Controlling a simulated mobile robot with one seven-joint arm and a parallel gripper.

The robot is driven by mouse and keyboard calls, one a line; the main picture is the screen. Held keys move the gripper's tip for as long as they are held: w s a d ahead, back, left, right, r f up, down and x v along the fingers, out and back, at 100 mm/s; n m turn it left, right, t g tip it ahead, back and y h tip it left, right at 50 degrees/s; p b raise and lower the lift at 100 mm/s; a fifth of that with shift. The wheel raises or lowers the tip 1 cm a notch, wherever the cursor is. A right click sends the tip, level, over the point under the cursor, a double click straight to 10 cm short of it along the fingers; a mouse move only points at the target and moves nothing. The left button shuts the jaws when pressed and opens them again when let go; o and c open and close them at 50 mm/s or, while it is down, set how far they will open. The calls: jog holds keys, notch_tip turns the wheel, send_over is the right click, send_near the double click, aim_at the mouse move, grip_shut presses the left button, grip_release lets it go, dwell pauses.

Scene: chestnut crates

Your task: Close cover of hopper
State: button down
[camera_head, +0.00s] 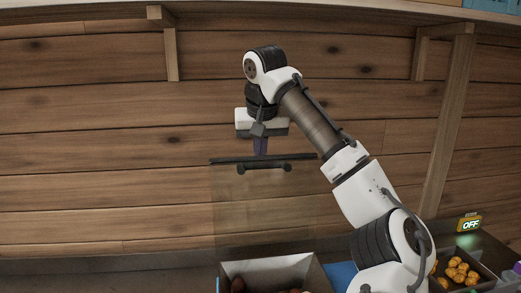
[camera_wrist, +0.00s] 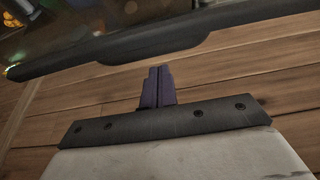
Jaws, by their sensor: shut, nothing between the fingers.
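The cover (camera_head: 262,205) is a see-through, brownish panel that stands raised, about upright, in the head view. It has a dark top bar (camera_head: 225,160) with a small dark handle; in the wrist view a dark bar (camera_wrist: 100,52) crosses the top. A white-walled box (camera_head: 285,264), seemingly the hopper, sits below the panel with brown round things inside; its lower part is cut off. My gripper (camera_head: 261,152) points down at the middle of the bar, its purple fingers together and empty. In the wrist view the fingertips (camera_wrist: 157,70) end close to the bar; I cannot tell whether they touch.
A plank wall (camera_head: 110,120) stands behind, with a shelf (camera_head: 370,12) above. At the lower right are a dark crate of orange-brown nuts (camera_head: 457,270) and a lit "OFF" sign (camera_head: 470,224). A blue thing (camera_head: 342,274) lies beside the box. Left of the panel is clear.

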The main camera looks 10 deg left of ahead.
jog(key=shift+s+d+f, duration=0.1)
jog(key=shift+s+d, duration=0.1)
jog(key=shift+s, duration=0.35)
jog(key=shift+s+b, duration=0.1)
jog(key=shift+b, duration=0.25)
jog(key=shift+s+d+t+b, duration=0.15)
jog(key=shift+s+t+b, duration=0.2)
jog(key=shift+b, duration=0.2)
jog(key=shift+s+d+r+t+y+b, duration=0.2)
jog(key=shift+s+t+y+b, duration=0.25)
jog(key=shift+t+b, duration=0.5)
